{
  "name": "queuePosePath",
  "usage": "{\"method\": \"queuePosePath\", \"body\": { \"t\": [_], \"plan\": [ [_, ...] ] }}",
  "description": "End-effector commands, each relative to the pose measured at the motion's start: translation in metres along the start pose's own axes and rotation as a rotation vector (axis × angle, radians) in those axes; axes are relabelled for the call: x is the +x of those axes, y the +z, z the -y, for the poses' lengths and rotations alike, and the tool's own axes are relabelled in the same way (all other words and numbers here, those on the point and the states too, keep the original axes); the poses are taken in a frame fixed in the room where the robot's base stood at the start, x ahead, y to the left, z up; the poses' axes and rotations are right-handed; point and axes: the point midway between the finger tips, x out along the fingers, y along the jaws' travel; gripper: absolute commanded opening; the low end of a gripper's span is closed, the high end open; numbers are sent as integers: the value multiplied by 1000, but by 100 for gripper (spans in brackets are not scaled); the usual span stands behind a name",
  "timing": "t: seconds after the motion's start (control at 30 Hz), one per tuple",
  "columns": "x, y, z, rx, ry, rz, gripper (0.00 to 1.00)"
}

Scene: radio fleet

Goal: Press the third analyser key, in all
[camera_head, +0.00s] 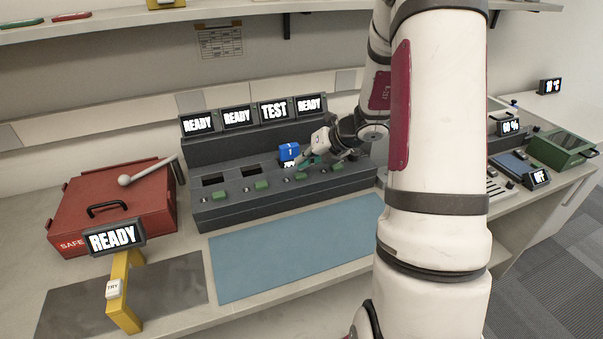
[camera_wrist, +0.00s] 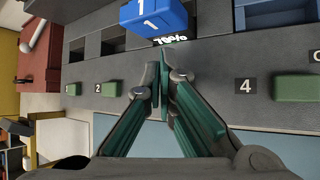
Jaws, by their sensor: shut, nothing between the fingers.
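The analyser (camera_head: 232,212) is a dark grey console with several slots, a green key in front of each, and a screen above each. The third screen (camera_head: 274,110) reads TEST; the others read READY. A blue radio marked 1 (camera_head: 289,152) sits in the third slot, and the wrist view shows it (camera_wrist: 152,16) with a 70% readout. My gripper (camera_head: 306,161) is shut and empty, its tips (camera_wrist: 162,72) just in front of the radio. The third key (camera_head: 302,176) shows below the gripper in the head view; the fingers hide it in the wrist view. I cannot tell whether they touch.
Key 2 (camera_wrist: 108,89) and key 4 (camera_wrist: 295,87) lie either side of my fingers. A red safe box (camera_head: 115,205) and a yellow stand with a READY screen (camera_head: 124,285) are at the left. A blue mat (camera_head: 300,250) lies clear in front.

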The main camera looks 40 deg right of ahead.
Motion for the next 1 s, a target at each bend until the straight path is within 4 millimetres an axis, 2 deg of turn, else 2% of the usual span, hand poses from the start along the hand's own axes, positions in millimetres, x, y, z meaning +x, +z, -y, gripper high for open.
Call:
{"method": "queuePosePath", "body": {
  "t": [0.27, 0.8, 1.0],
  "plan": [
    [-1, 1, -1, -1, 0, 0, 0],
    [-33, 22, -23, -2, 0, -1, 0],
    [-34, 25, -26, 0, 0, -1, 0]
  ]
}}
